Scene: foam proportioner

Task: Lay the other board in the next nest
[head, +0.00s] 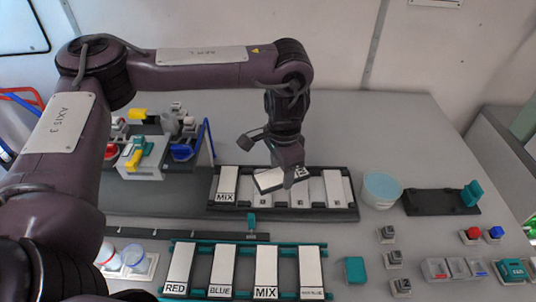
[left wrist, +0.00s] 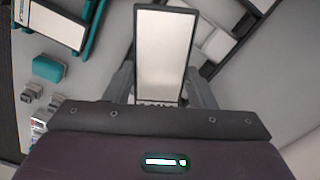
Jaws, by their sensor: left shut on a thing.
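My left gripper (head: 283,168) is shut on a white board (head: 268,180), held tilted over the black rack (head: 283,213). In the left wrist view the board (left wrist: 165,55) stands out between the two fingers (left wrist: 163,88), its face pale and blank. A white board labelled MIX (head: 226,184) lies in the rack's leftmost nest. More pale strips (head: 333,188) lie along the rack to the right; whether they are boards or nest floors I cannot tell. My gripper and the held board hide part of the rack's middle. My right gripper is out of view.
A teal rack (head: 237,245) in front holds boards labelled RED (head: 179,268), BLUE (head: 222,268) and MIX (head: 265,270), plus another. A pale bowl (head: 382,190) stands close to the black rack's right end. A teal block (head: 355,270) and small cubes lie at front right.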

